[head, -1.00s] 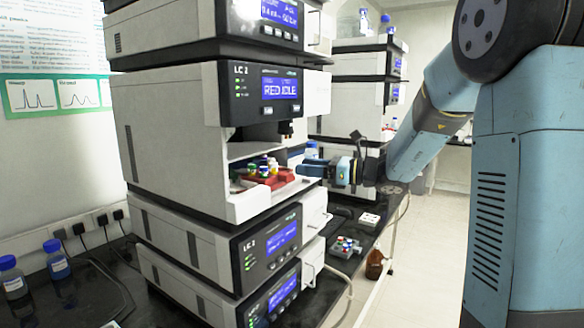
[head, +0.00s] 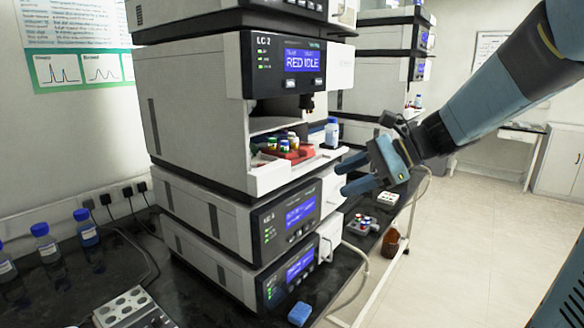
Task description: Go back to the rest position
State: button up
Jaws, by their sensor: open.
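My gripper (head: 346,176) is in the head view, right of the front of the LC 2 stack (head: 205,110). Its two blue fingers are apart and point left, with nothing between them. The fingertips are close to the open bay of the unit; I cannot tell whether they touch its edge. Inside the bay, a red tray (head: 296,155) holds several small vials (head: 284,146) with coloured caps. The unit's screen (head: 302,61) reads RED IDLE.
A blue-capped bottle (head: 332,133) stands behind the bay. A small rack with vials (head: 362,224), a white block (head: 387,198) and a brown bottle (head: 390,242) are below my gripper. Blue-capped bottles (head: 45,243) and a blue block (head: 299,313) are on the bench. Floor at right is clear.

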jog(key=s+d+f+n+t+h, duration=0.2)
jog(key=s+d+n+t+h, duration=0.1)
jog(key=s+d+n+h, duration=0.7)
jog(key=s+n+h, duration=0.1)
jog(key=s+n, duration=0.3)
jog(key=shift+s+d+f+h, duration=0.3)
jog(key=shift+s+d, duration=0.1)
